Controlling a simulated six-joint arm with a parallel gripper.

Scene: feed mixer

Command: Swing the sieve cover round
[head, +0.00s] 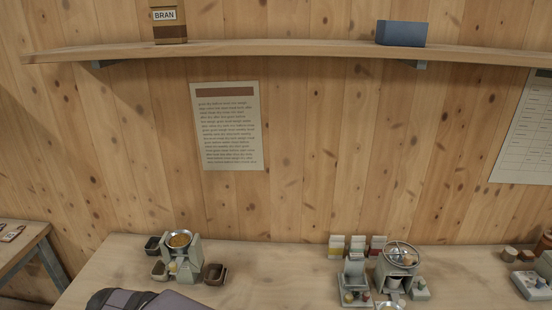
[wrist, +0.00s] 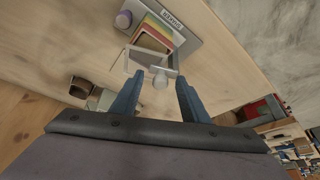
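In the wrist view, a grey stand (wrist: 192,42) with a small label holds a stack of coloured plates (wrist: 160,30). A pale, clear-looking frame (wrist: 128,58) lies at its near side; I take it for the sieve cover, but cannot be sure. A pale rounded knob (wrist: 160,77) shows at its near edge. My gripper (wrist: 158,84) is open, its two blue fingers on either side of the knob with a gap at each side. Contact is not visible. In the head view I cannot make out this stand.
A shelf (head: 290,51) runs above.

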